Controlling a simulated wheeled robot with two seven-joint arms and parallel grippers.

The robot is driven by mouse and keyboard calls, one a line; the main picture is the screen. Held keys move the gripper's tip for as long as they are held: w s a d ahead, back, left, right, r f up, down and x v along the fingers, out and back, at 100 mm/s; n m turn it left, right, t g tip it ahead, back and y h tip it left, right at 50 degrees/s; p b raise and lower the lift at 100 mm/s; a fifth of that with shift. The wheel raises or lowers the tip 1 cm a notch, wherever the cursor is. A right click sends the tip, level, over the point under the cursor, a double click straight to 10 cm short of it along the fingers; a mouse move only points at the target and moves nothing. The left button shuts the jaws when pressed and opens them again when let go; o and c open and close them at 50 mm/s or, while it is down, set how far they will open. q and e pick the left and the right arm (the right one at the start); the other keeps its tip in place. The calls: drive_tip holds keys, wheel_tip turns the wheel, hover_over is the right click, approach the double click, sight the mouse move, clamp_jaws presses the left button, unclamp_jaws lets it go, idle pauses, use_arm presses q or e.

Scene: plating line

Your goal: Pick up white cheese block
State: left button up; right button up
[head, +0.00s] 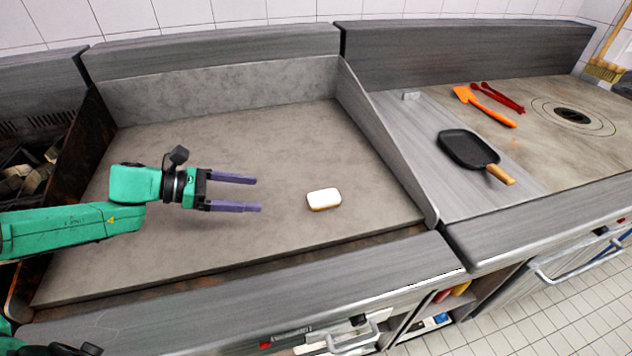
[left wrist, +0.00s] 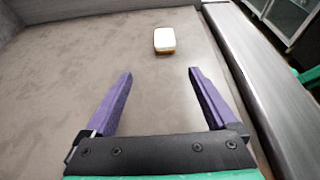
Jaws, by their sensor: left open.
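The white cheese block (head: 324,199) lies on the grey griddle plate (head: 250,140), right of its middle; it has a white top and a brownish lower edge. My left gripper (head: 259,194) is open and empty, with purple fingers pointing right toward the block, a short gap away. In the left wrist view the block (left wrist: 164,40) sits beyond the fingertips of the gripper (left wrist: 160,72), roughly in line with the space between them. My right gripper is not in view.
A raised metal wall (head: 385,140) bounds the plate on the right, and a front ledge (head: 250,290) runs along it. Beyond the wall are a black pan (head: 467,148), an orange spatula (head: 485,107) and red tongs (head: 500,97). The plate around the block is clear.

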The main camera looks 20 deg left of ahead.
use_arm(q)
drive_tip(key=b, duration=0.2)
approach(310, 199)
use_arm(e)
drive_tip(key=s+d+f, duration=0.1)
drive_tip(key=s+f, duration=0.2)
use_arm(q)
drive_tip(key=p+x, duration=0.2)
drive_tip(key=x, duration=0.1)
drive_tip(key=shift+w+d+f, duration=0.1)
drive_tip(key=shift+w+d, duration=0.1)
drive_tip(key=shift+d, duration=0.05)
drive_tip(key=p+x, duration=0.2)
drive_tip(key=x, duration=0.3)
drive_tip(key=shift+d+p, duration=0.1)
drive_tip(key=shift+p, duration=0.25)
drive_tip(key=shift+w+d+f, duration=0.1)
drive_tip(key=shift+f, duration=0.2)
drive_tip(key=c, duration=1.2)
clamp_jaws()
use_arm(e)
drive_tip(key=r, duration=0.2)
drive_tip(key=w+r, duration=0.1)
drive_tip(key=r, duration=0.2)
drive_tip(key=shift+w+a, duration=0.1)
use_arm(q)
drive_tip(key=shift+r, duration=0.15)
